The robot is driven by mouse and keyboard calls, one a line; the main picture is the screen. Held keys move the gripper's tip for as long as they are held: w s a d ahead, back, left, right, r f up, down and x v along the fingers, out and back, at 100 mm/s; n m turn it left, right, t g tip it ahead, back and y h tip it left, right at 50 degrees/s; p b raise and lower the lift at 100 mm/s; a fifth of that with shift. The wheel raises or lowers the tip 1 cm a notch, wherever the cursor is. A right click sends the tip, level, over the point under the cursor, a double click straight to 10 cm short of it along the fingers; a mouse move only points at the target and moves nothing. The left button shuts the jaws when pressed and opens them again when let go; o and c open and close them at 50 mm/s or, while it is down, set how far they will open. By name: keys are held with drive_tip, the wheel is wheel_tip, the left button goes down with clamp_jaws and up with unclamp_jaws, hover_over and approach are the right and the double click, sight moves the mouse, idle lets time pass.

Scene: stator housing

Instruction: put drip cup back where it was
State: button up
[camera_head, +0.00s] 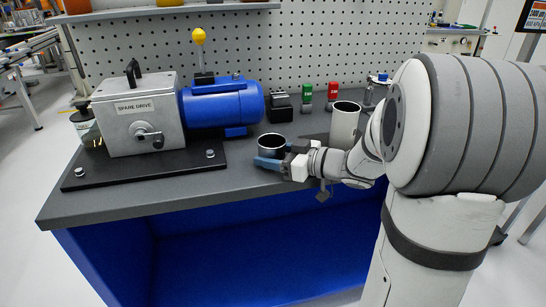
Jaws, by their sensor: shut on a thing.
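The drip cup appears to be the short, open-topped metal cup with a dark inside (272,143), near the front edge of the bench, right of the spare drive's base plate. It looks upright. My gripper (269,160) reaches in from the right, its blue fingers shut on the cup low on its near side. The fingers hide the cup's lower part. I cannot tell whether the cup touches the bench or is held just above it.
The grey bench top (110,205) carries the spare drive box (138,120) and blue motor (222,104) on a black plate. A taller pale cylinder (344,128) stands behind my arm.

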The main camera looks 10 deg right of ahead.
drive_tip(key=o, duration=1.1)
drive_tip(key=shift+f, duration=0.1)
drive_tip(key=shift+c, duration=0.2)
drive_tip(key=shift+d+r, duration=0.1)
drive_tip(key=shift+r, duration=0.15)
drive_tip(key=p+v, duration=0.3)
drive_tip(key=v, duration=0.9)
drive_tip(key=shift+f, duration=0.15)
